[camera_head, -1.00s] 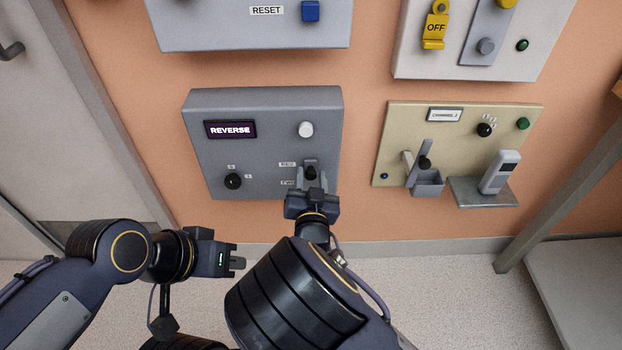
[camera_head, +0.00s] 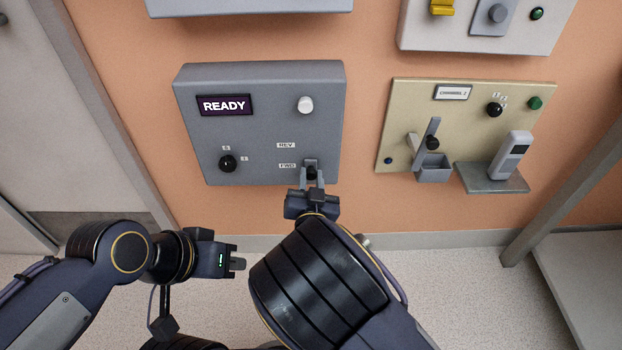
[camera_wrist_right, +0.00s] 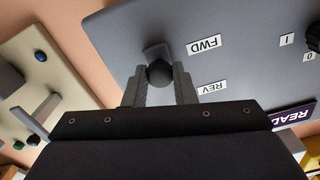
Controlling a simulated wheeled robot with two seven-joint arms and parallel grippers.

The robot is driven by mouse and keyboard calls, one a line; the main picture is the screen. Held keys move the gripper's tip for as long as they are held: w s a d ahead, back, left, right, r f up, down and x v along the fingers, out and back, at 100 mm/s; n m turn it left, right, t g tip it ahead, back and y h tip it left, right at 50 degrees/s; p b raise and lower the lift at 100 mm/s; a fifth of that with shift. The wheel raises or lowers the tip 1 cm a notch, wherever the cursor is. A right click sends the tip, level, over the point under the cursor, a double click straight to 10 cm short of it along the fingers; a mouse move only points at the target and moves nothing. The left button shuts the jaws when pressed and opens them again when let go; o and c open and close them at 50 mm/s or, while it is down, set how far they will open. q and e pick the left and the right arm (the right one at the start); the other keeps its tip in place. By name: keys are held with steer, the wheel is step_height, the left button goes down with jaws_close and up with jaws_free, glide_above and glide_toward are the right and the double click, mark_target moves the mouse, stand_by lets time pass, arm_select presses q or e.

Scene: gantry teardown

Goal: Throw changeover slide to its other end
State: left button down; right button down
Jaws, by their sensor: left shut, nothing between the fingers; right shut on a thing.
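The changeover slide's dark knob (camera_head: 311,172) sits at the FWD end, low on the right of the grey box (camera_head: 262,160). In the right wrist view the round black knob (camera_wrist_right: 159,74) lies between my fingers beside the FWD label (camera_wrist_right: 204,45). The REV label (camera_head: 286,145) is above FWD in the head view. The box's display (camera_head: 224,105) reads READY. My right gripper (camera_head: 312,183) is shut on the knob. My left gripper (camera_head: 240,263) is shut and empty, below and left of the box, apart from it.
The grey box also carries a white button (camera_head: 305,105) and a black rotary knob (camera_head: 228,163). A beige panel (camera_head: 395,120) with a lever and a handheld device on a shelf is to the right. More boxes hang above. Bare floor lies below.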

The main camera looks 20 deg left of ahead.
steer(key=shift+f, duration=0.2)
steer(key=c, duration=1.4)
jaws_free()
steer(key=shift+f, duration=0.1)
steer(key=shift+o, duration=1.1)
steer(key=p+v, duration=0.2)
steer(key=v, duration=0.5)
steer(key=shift+s, duration=0.4)
steer(key=shift+d, duration=0.15)
